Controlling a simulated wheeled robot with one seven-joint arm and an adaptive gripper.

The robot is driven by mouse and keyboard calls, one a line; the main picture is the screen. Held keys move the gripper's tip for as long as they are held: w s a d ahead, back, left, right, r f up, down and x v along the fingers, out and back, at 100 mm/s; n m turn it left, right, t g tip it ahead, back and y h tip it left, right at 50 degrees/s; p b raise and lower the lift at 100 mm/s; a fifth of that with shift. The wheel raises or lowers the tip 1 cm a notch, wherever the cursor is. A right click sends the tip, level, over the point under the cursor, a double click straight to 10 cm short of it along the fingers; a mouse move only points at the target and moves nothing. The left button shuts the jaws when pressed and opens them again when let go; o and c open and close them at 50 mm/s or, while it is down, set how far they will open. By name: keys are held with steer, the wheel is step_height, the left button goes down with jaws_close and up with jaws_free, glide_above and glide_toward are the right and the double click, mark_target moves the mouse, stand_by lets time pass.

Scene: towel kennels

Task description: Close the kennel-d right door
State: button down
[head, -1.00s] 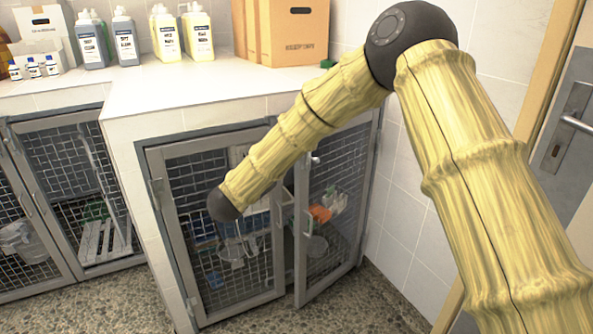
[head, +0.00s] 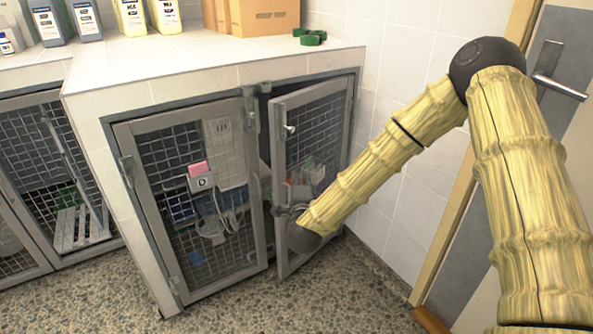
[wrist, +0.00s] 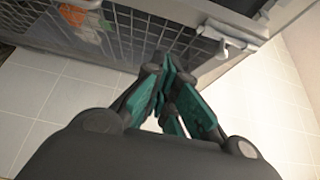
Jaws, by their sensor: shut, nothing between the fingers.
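The kennel-d right door (head: 281,180) is a grey-framed mesh door. It stands ajar, with its left edge out from the cabinet front and its hinge side at the right. A small pale latch knob (head: 289,129) sits on its left upright, and a latch shows in the wrist view (wrist: 236,42). My gripper (wrist: 168,66) is shut and empty, close to the door's mesh and frame in the wrist view; whether it touches cannot be told. In the head view my wrist is in front of the door's lower part and the fingers are not clear. The left door (head: 190,200) looks closed.
A tiled counter (head: 200,75) tops the kennels, with bottles (head: 165,15), cardboard boxes (head: 262,17) and a green strap (head: 310,36) on it. A white wall and a room door with a lever handle (head: 560,87) stand at the right. Pebbled floor lies in front.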

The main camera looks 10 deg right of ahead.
steer(key=b, duration=0.1)
glide_toward(292, 148)
steer(key=w+d, duration=0.1)
steer(key=d, duration=0.2)
steer(key=shift+w+a+f+b, duration=0.15)
steer(key=shift+w+a, duration=0.2)
steer(key=shift+w, duration=0.2)
steer(key=shift+w+a+r+b, duration=0.1)
steer(key=shift+w+a, duration=0.3)
steer(key=shift+w, duration=0.15)
steer(key=shift+w+a+f+b, duration=0.15)
steer(key=shift+w+a, duration=0.2)
steer(key=shift+w, duration=0.25)
steer(key=shift+r, duration=0.15)
steer(key=shift+w, duration=0.1)
